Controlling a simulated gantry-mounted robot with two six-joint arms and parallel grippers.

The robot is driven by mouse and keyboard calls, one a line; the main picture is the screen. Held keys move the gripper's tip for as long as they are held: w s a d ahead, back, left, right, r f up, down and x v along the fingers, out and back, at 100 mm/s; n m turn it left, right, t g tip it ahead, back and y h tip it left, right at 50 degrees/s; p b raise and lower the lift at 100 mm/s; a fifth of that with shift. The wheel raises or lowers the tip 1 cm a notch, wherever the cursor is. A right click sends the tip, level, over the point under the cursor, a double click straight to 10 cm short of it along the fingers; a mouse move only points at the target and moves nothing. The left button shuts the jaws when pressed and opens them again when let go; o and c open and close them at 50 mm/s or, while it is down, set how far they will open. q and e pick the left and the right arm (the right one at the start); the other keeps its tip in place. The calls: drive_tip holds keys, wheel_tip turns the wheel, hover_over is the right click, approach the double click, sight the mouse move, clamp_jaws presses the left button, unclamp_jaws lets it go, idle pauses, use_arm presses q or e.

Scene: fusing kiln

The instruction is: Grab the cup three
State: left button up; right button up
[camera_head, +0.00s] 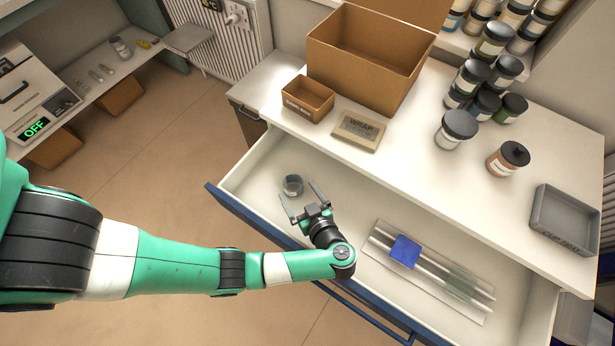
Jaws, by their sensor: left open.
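A small grey cup (293,186) stands in the open drawer (258,180), near its left end. No number on the cup can be read. My left gripper (302,199) is over the drawer with its two fingers spread apart. The cup is just beyond the fingertips, close to the gap between them. I cannot tell whether a finger touches it. My right gripper does not show.
The drawer's blue front edge (254,223) runs below my arm. Clear tubes (455,282) and a blue block (405,251) lie at the drawer's right. On the worktop are a large cardboard box (360,65), a small box (308,98), several jars and a grey tray (562,222).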

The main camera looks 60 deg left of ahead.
sight(289, 177)
use_arm(q)
drive_tip(key=b+x, duration=0.2)
drive_tip(key=x, duration=0.2)
drive_tip(key=shift+a+f, duration=0.1)
drive_tip(key=shift+a, duration=0.4)
drive_tip(key=shift+c, duration=0.2)
drive_tip(key=c, duration=1.4)
